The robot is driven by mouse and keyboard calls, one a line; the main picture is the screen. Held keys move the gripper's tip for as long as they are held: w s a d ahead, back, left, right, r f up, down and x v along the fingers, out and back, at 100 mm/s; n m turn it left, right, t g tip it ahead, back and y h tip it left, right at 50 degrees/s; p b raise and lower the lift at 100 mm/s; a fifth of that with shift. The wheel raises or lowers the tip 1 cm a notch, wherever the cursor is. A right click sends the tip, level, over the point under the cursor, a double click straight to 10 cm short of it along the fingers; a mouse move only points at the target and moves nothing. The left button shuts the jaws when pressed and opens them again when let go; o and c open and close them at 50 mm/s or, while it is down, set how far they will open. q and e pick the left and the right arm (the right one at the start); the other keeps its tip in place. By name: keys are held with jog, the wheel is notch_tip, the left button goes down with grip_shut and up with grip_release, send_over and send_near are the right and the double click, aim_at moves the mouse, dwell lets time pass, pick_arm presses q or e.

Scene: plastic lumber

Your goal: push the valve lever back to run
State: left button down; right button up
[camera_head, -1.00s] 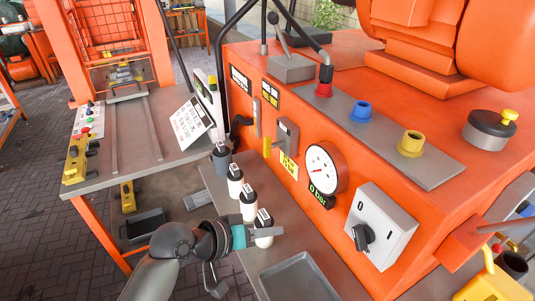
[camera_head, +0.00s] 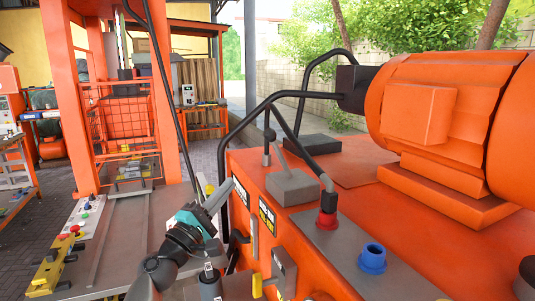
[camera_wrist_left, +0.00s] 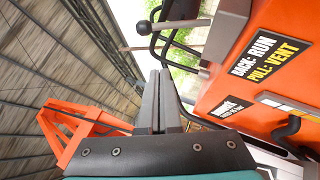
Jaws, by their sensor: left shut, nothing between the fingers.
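The valve lever (camera_head: 279,150) is a thin stick with a dark ball knob. It rises from a grey box (camera_head: 293,187) on the orange machine and leans toward the left. In the left wrist view the lever (camera_wrist_left: 178,24) shows beyond the fingertips. A black label (camera_wrist_left: 262,58) there reads "BACK: RUN, PULL: VENT". My left gripper (camera_head: 228,190) is shut and empty, left of the grey box and apart from the lever. Its closed fingers (camera_wrist_left: 160,75) also show in the left wrist view. My right gripper is not in view.
Black bent pipes (camera_head: 300,95) stand close behind and beside the lever. A red fitting (camera_head: 327,219) and a blue fitting (camera_head: 372,258) sit on the machine top. The large orange motor (camera_head: 440,110) stands at the right. A side table (camera_head: 110,245) is at the left.

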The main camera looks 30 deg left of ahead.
pick_arm(q)
jog(key=p, duration=0.2)
send_near(280, 155)
jog(key=w+a+r, duration=0.3)
jog(key=a, duration=0.2)
jog(key=shift+w+d+r+p, duration=0.35)
jog(key=shift+w+d+r, duration=0.1)
jog(key=shift+w+d, duration=0.25)
jog(key=shift+w+d+r+p, duration=0.3)
jog(key=shift+w+d+r, duration=0.2)
jog(key=shift+d, duration=0.25)
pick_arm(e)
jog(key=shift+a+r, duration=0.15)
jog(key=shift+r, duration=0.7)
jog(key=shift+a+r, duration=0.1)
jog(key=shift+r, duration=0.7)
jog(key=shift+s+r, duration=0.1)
